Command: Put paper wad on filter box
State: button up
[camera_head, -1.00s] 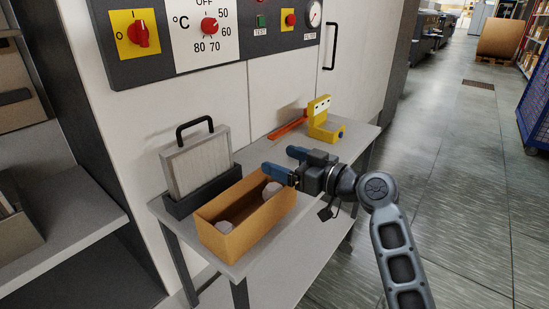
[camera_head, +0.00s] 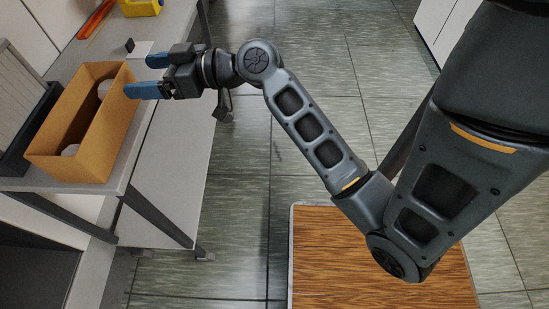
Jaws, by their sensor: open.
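The grey table (camera_head: 128,165) has a narrow free strip right of the cardboard box. A yellow device (camera_head: 140,7) and an orange-red tool (camera_head: 95,20) lie at the back. A small white card with a dark piece (camera_head: 137,48) is behind my gripper. Open floor lies to the right.

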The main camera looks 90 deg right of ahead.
jog(key=s+a+f+m+g+h, duration=0.2)
jog(key=s+a+f+g, duration=0.1)
jog(key=s+a+f, duration=0.7)
jog(key=s+a+r+n+y, duration=0.1)
jog(key=s+a+r, duration=0.2)
jog(key=s+a, duration=0.2)
jog(key=s+a+r+n+t+y, duration=0.1)
jog(key=s+a+r+n, duration=0.1)
jog(key=s+a, duration=0.3)
jog(key=s+r, duration=0.1)
jog(key=s, duration=0.3)
jog(key=shift+s+a+r+y, duration=0.15)
jog(key=shift+s+y, duration=0.1)
jog(key=shift+y, duration=0.05)
